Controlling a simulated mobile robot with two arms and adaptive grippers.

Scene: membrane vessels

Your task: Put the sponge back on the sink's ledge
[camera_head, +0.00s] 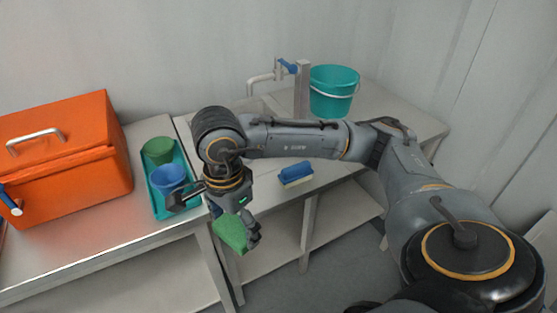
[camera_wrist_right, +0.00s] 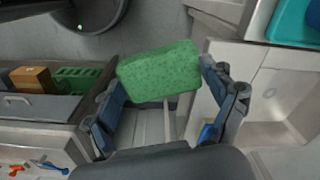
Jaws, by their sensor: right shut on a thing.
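The green sponge (camera_head: 230,234) is held in my right gripper (camera_head: 236,228), in front of the bench's front edge and above the floor. In the right wrist view the sponge (camera_wrist_right: 158,72) sits across the gripper (camera_wrist_right: 165,90), with a finger at each end. The sink's tap (camera_head: 264,82) stands at the back of the bench. My right arm hides most of the sink and its ledge. My left gripper is not in view.
A blue brush (camera_head: 296,173) lies near the front edge, right of the gripper. A teal tray (camera_head: 157,204) holds a green cup (camera_head: 158,150) and a blue cup (camera_head: 169,178). An orange box (camera_head: 70,160) stands left; a teal bucket (camera_head: 332,92) stands at the back right.

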